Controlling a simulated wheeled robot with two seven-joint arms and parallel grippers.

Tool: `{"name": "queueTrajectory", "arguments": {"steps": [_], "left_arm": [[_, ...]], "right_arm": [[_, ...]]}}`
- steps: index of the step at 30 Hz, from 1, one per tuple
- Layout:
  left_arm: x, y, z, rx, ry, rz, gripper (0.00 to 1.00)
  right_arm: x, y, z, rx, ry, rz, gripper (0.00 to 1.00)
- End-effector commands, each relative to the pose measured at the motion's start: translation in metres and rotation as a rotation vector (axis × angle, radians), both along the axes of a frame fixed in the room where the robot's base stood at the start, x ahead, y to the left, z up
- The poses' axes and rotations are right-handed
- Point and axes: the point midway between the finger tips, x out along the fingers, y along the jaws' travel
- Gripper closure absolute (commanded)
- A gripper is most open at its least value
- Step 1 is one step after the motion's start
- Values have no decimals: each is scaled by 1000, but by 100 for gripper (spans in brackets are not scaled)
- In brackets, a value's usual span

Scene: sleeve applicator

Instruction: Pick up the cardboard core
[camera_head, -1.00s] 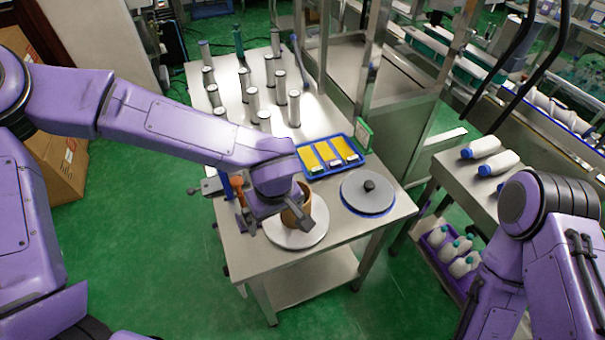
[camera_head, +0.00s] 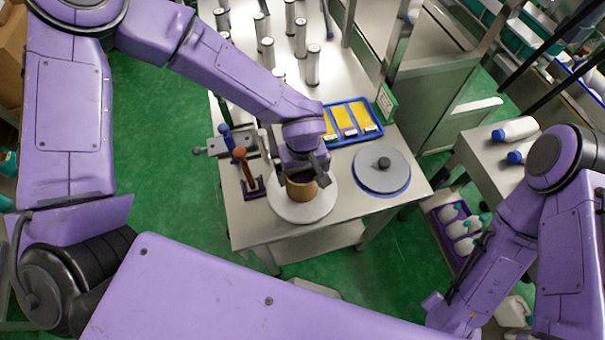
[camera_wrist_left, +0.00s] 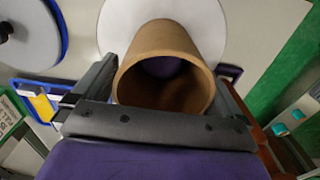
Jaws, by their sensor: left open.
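The brown cardboard core (camera_head: 301,190) is a short hollow tube standing on a round white disc (camera_head: 302,212) at the table's near end. My left gripper (camera_head: 304,179) is over the core in the head view and hides part of its top. In the left wrist view, the core (camera_wrist_left: 166,70) shows its open end toward me, between the two dark fingers of my left gripper (camera_wrist_left: 168,75). The fingers are spread, one on each side; I cannot tell whether either touches the wall. My right arm is at the right, with its gripper out of sight.
A grey round plate with a knob (camera_head: 382,172) stands right of the disc. Behind is a blue tray (camera_head: 350,141) with yellow items. Left of the disc is a tool stand with a brown handle (camera_head: 242,165). Several metal cylinders (camera_head: 300,38) stand farther back.

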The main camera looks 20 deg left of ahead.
Motion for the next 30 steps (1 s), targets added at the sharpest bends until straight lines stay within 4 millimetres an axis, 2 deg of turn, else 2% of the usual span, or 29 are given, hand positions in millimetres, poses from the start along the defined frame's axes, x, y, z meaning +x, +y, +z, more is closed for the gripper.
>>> {"name": "queueTrajectory", "arguments": {"steps": [3,8,9,11,12,23,28,30], "left_arm": [[0,1,-8,-1,-1,1,0],[0,1,-8,-1,-1,2,0],[0,1,-8,-1,-1,2,6],[0,1,-8,-1,-1,2,26],[0,1,-8,-1,-1,2,39],[0,0,-5,-2,-2,1,39],[1,0,18,-5,-5,5,39],[-8,-3,33,-5,-3,0,39]], "right_arm": [[0,0,1,0,0,0,100],[0,0,0,0,0,0,100],[0,0,0,0,0,0,100],[0,0,0,0,0,0,100],[0,0,0,0,0,0,100],[0,0,-2,0,0,0,100],[0,0,-10,0,0,0,100],[0,0,-12,0,0,0,100]]}}
